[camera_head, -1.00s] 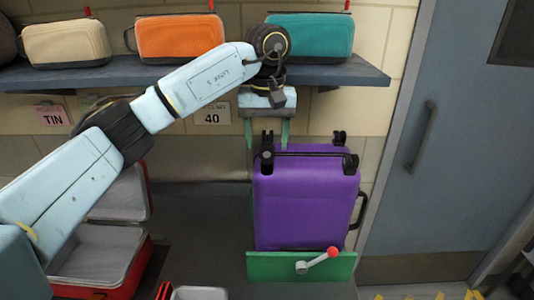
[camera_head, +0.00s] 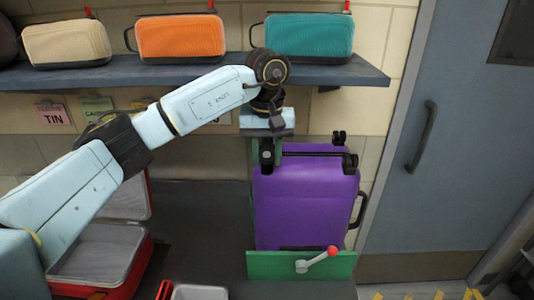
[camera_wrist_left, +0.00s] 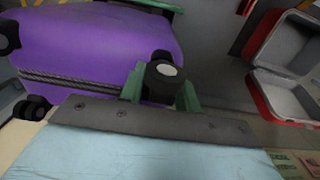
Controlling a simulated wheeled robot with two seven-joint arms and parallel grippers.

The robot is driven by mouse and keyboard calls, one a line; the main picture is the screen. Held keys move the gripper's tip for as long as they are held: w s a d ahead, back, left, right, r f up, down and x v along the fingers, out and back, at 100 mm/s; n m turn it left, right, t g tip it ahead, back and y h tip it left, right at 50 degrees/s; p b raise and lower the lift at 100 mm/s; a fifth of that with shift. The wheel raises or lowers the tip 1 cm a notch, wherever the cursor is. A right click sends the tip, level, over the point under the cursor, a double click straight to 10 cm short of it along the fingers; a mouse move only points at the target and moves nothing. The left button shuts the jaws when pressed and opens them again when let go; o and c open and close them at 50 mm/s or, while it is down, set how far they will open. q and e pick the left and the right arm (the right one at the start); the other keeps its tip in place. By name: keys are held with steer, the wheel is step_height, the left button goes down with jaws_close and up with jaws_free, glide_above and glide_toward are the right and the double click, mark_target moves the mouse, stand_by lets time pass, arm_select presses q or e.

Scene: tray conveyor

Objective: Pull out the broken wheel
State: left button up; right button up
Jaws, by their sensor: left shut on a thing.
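A purple suitcase (camera_head: 305,205) stands with its wheels up, its lower end behind a green plate (camera_head: 275,266) with a red-knobbed lever (camera_head: 318,260). My left gripper (camera_head: 267,152) has come down over the suitcase's near-left black wheel (camera_head: 266,159) and is shut on it. In the left wrist view the green fingers of the gripper (camera_wrist_left: 161,88) sit on either side of this wheel (camera_wrist_left: 163,75), which is still at the suitcase's corner. Other wheels (camera_head: 349,163) show at the right corners. Whether the held wheel is loose cannot be seen. My right gripper is out of view.
A shelf (camera_head: 200,74) above carries beige, orange and teal cases. A red open case (camera_head: 125,275) lies to the left, and a grey tray (camera_head: 198,293) is at the bottom edge. A blue door (camera_head: 450,140) stands to the right.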

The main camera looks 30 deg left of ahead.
mark_target(267, 140)
arm_select(q)
steer(key=shift+c, duration=0.6)
steer(key=shift+r, duration=0.1)
steer(key=shift+r, duration=0.1)
steer(key=shift+r+p, duration=2)
steer(key=shift+r, duration=0.65)
steer(key=shift+r, duration=0.1)
steer(key=shift+r+p, duration=1.55)
steer(key=shift+r, duration=0.4)
